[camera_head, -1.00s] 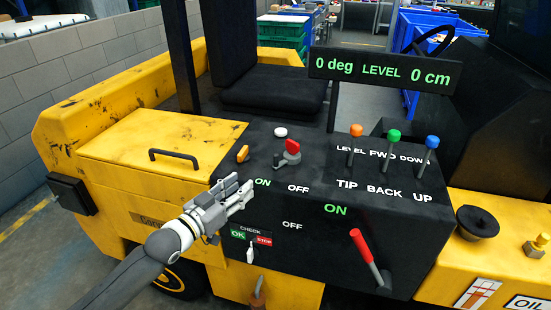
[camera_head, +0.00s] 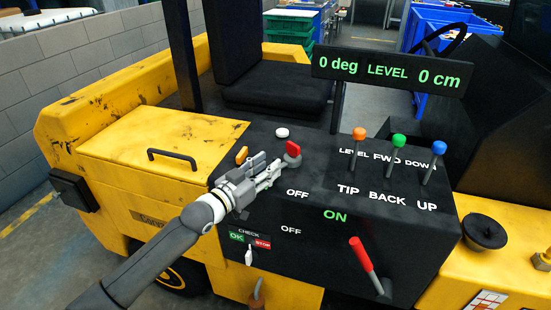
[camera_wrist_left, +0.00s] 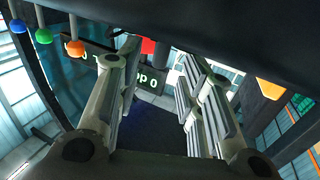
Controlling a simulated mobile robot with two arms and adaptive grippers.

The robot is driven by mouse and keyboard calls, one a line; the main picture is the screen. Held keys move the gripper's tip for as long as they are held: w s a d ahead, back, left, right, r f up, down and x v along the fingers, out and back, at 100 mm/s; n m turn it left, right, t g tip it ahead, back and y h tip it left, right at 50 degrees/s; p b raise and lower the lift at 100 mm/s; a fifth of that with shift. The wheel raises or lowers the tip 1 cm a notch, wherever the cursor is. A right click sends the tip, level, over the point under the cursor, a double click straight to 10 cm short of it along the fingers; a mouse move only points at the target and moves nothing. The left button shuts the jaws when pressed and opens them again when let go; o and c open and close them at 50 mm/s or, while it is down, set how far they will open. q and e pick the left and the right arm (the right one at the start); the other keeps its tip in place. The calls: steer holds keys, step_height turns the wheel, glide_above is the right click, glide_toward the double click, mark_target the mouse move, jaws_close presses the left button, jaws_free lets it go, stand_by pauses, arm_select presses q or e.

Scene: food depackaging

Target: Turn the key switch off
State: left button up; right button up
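The red-handled switch (camera_head: 293,148) stands on the top of the black console (camera_head: 330,250). My right gripper is not in view.
An orange button (camera_head: 241,155) and a white button (camera_head: 282,133) sit near the switch. Orange, green and blue levers (camera_head: 398,142) stand to the right. A red-handled lever (camera_head: 361,254) is on the console front. A display (camera_head: 387,72) reads "0 deg LEVEL 0 cm".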

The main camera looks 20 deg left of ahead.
mark_target(275, 158)
arm_select(q)
steer(key=shift+x, duration=2.05)
steer(key=shift+c, duration=0.3)
jaws_close()
